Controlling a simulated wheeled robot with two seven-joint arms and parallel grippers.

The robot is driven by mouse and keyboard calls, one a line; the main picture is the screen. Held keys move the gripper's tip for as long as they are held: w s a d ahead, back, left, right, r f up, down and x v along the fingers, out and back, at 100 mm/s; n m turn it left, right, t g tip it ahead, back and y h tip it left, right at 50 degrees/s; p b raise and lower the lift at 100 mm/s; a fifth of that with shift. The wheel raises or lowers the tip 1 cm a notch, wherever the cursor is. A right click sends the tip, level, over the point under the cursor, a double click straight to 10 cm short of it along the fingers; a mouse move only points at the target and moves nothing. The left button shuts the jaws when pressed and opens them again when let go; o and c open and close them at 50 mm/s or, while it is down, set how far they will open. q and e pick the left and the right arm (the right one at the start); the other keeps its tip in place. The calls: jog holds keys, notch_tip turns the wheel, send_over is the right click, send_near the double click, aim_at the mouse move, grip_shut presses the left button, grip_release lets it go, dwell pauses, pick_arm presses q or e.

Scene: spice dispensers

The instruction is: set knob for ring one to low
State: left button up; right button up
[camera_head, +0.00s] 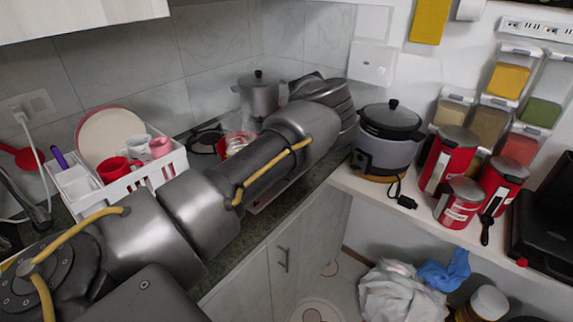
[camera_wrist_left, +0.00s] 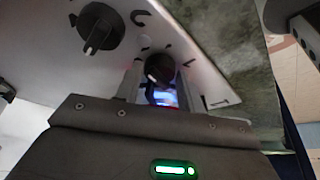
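In the left wrist view, a white stove panel (camera_wrist_left: 55,65) carries two dark round knobs. One knob (camera_wrist_left: 159,67) lies between and just beyond the fingers of my left gripper (camera_wrist_left: 157,88). The fingers are apart on either side of it, and I cannot tell whether they touch it. The other knob (camera_wrist_left: 101,30), with a light grip bar, is to the upper left and clear of the fingers. Which knob belongs to ring one is not readable. In the head view my left arm covers much of the stove, and the gripper and knobs are hidden. My right gripper is not in view.
A white dish rack (camera_head: 120,178) with cups stands left of my arm. A pot (camera_head: 259,95) stands behind the arm. A rice cooker (camera_head: 388,140) and red canisters (camera_head: 450,158) stand on the right. A green stone counter (camera_wrist_left: 232,60) borders the panel.

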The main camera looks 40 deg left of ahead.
pick_arm(q)
jog(key=c, duration=0.5)
jog(key=shift+m, duration=0.5)
jog(key=shift+c, duration=0.2)
jog(key=m+p, duration=0.1)
jog(key=m+t+p, duration=0.1)
jog(key=m, duration=0.1)
jog(key=shift+s+d+r+y, duration=0.1)
jog(key=shift+s+r+y, duration=0.1)
jog(key=shift+y, duration=0.1)
jog(key=m+t+p, duration=0.2)
jog(key=m+p, duration=0.2)
jog(key=shift+s, duration=0.2)
jog(key=shift+f+m+t+p, duration=0.15)
jog(key=shift+m+t+p, duration=0.15)
jog(key=shift+m+p, duration=0.5)
